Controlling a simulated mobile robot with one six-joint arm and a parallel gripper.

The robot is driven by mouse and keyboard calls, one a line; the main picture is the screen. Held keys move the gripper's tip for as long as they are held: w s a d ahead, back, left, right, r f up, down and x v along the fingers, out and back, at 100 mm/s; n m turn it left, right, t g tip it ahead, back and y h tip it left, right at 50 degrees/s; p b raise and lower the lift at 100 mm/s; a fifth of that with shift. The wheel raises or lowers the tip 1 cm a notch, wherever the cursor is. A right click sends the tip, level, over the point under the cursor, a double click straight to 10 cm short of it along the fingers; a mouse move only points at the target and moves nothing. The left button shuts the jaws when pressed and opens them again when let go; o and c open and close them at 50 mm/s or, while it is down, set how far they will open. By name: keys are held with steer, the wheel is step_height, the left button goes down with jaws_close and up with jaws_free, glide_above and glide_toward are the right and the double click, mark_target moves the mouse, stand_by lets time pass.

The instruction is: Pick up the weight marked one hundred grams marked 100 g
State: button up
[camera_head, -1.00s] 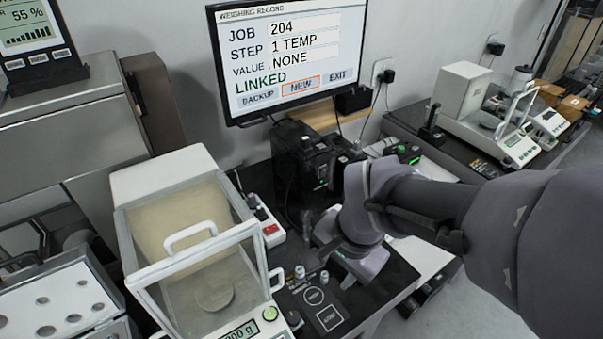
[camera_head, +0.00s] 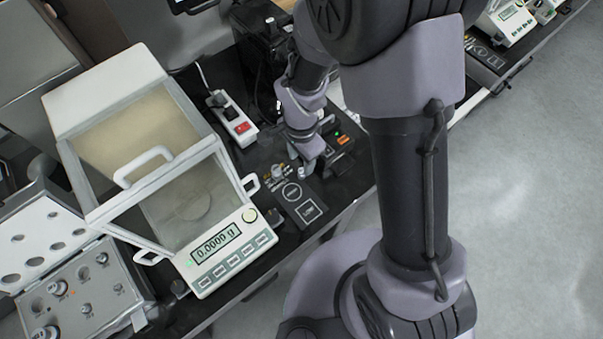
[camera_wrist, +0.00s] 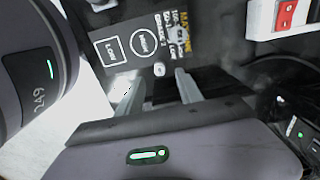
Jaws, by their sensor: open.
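A small metal weight (camera_wrist: 159,70) stands on the black mat near the marked circle, between the line of my open fingers in the wrist view. Its marking is not legible. Another small metal weight (camera_head: 277,171) stands to its left in the head view; it also shows in the wrist view (camera_wrist: 178,34), farther from my fingers. I cannot tell which is marked 100 g. My gripper (camera_wrist: 158,88) is open and empty, pointing down at the mat. In the head view my gripper (camera_head: 303,160) hides the nearer weight.
A glass-fronted balance (camera_head: 215,245) reading 0.0000 g stands to the left. A weight case (camera_head: 125,300) with several weights is at lower left. A red-switched power strip (camera_head: 235,122) lies behind the mat. The table edge and open floor are on the right.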

mark_target(302, 171)
step_height(302, 171, down, 5)
steer(key=shift+f+b, duration=0.1)
steer(key=shift+b, duration=1)
steer(key=shift+c, duration=0.6)
jaws_close()
steer(key=shift+r, duration=0.2)
